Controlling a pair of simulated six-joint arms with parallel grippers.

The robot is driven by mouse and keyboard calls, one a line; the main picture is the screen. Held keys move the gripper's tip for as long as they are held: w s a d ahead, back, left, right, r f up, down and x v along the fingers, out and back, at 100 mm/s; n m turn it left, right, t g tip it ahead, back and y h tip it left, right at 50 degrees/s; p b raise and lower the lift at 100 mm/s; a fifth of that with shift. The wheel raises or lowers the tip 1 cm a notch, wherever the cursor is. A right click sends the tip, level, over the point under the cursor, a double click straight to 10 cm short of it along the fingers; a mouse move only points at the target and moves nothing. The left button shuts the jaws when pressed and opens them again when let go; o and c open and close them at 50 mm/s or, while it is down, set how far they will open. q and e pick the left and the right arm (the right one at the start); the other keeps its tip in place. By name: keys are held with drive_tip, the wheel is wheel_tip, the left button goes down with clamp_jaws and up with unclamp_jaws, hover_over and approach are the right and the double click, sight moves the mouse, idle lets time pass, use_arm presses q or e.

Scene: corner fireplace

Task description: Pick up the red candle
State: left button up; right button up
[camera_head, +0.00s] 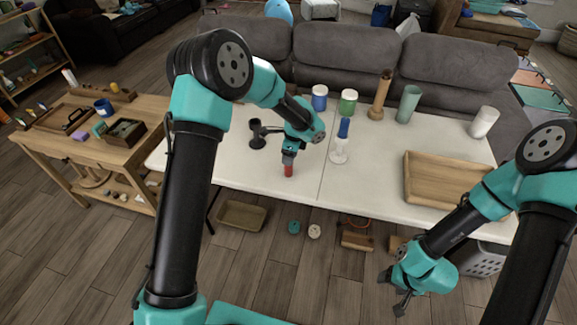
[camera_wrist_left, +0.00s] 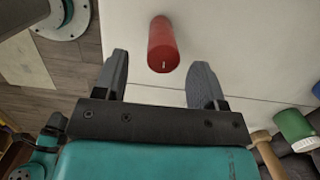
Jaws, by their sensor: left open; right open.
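The red candle (camera_head: 288,170) stands on the white table (camera_head: 360,185) near its front edge. My left gripper (camera_head: 289,157) is just above and behind it in the head view. In the left wrist view the red candle (camera_wrist_left: 162,45) lies ahead of the fingertips, roughly midway between them. The left gripper (camera_wrist_left: 159,70) is open, with its fingers apart and nothing held. My right gripper (camera_head: 401,300) is low at the front right, off the table, open and empty.
A wooden tray (camera_head: 408,180) lies at the right. The table around the candle looks clear.

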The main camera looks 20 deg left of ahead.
use_arm(q)
drive_tip(key=shift+w+a+f, duration=0.1)
drive_tip(key=shift+a+f, duration=0.15)
drive_tip(key=shift+f, duration=1.05)
drive_tip(key=shift+w+a+f, duration=0.1)
drive_tip(key=shift+a+f, duration=0.1)
drive_tip(key=shift+f, duration=1.05)
drive_tip(key=shift+c, duration=0.2)
drive_tip(key=c, duration=1)
drive_tip(key=shift+r, duration=0.1)
drive_tip(key=shift+r, duration=0.45)
wheel_tip(320, 180, up, 3)
drive_tip(key=shift+s+f, duration=0.15)
drive_tip(key=shift+f, duration=0.05)
drive_tip(key=s+d, duration=0.1)
drive_tip(key=s, duration=0.4)
drive_tip(key=s+d+r, duration=0.1)
drive_tip(key=s+d, duration=0.1)
drive_tip(key=s, duration=0.3)
drive_tip(key=s+d, duration=0.1)
drive_tip(key=s, duration=0.4)
drive_tip(key=shift+s+d+r, duration=0.1)
drive_tip(key=shift+d+r, duration=0.05)
drive_tip(key=shift+d, duration=0.1)
